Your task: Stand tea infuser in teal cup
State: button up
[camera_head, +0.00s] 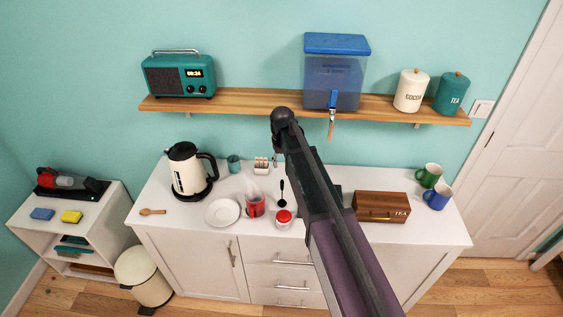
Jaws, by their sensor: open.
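The teal cup (234,163) stands upright at the back of the white counter, just right of the kettle. A small dark utensil with a thin stem and a rounded end (282,195) is on the counter behind a red-topped white jar. It may be the tea infuser, but it is too small to tell. My arm crosses the view from the lower right up to a joint in front of the shelf. My gripper is not visible.
A cream kettle (184,172), white plate (222,212), red mug (255,206), red-topped jar (284,219) and small rack (262,166) crowd the left and middle. A wooden tea box (381,206) and green (429,175) and blue (437,196) mugs stand right. A shelf (270,107) overhangs the counter.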

jog(key=s+d+m, duration=0.4)
jog(key=s+d, duration=1.6)
jog(key=s, duration=0.3)
jog(key=shift+s+d, duration=0.15)
jog(key=shift+d, duration=0.2)
jog(key=shift+o, duration=0.5)
notch_tip(320, 180, down, 7)
jog(key=b, duration=0.6)
jog(key=shift+r+b, duration=0.2)
jog(key=shift+b, duration=0.15)
jog(key=shift+a, duration=0.1)
